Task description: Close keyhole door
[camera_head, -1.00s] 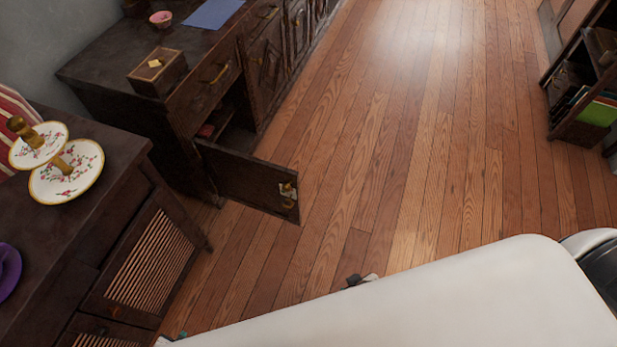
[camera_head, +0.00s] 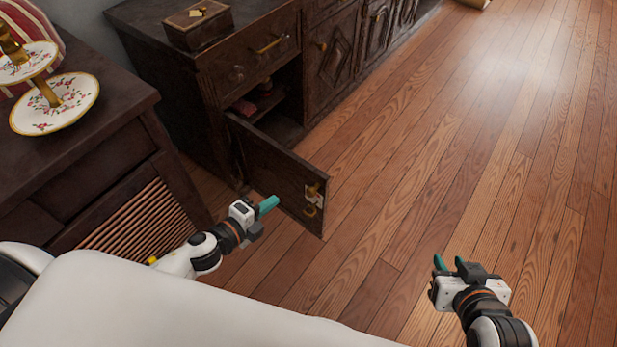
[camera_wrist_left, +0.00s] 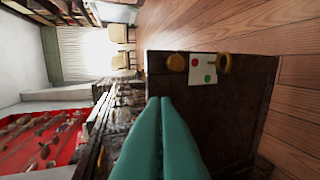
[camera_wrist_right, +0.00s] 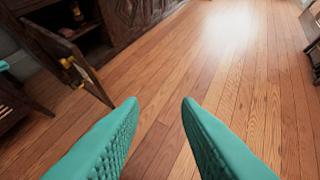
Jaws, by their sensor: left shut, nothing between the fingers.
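The keyhole door (camera_head: 275,170) is a dark wooden cabinet door, swung wide open into the room. Near its free edge it has a pale plate with brass fittings (camera_head: 314,197). In the left wrist view the door (camera_wrist_left: 225,115) lies right ahead, with a brass knob and the plate near the top. My left gripper (camera_head: 268,204) is shut and empty, in front of the door's outer face; whether it touches cannot be told. My right gripper (camera_head: 449,263) is open and empty over the floor, right of the door. In the right wrist view the door (camera_wrist_right: 75,62) is at upper left.
The dark cabinet (camera_head: 215,75) has an open compartment (camera_head: 262,100) behind the door, with reddish things inside. A wooden box (camera_head: 197,22) stands on top. A dark sideboard (camera_head: 60,140) with a tiered plate stand (camera_head: 55,103) is at left. The wooden floor (camera_head: 440,150) at right is clear.

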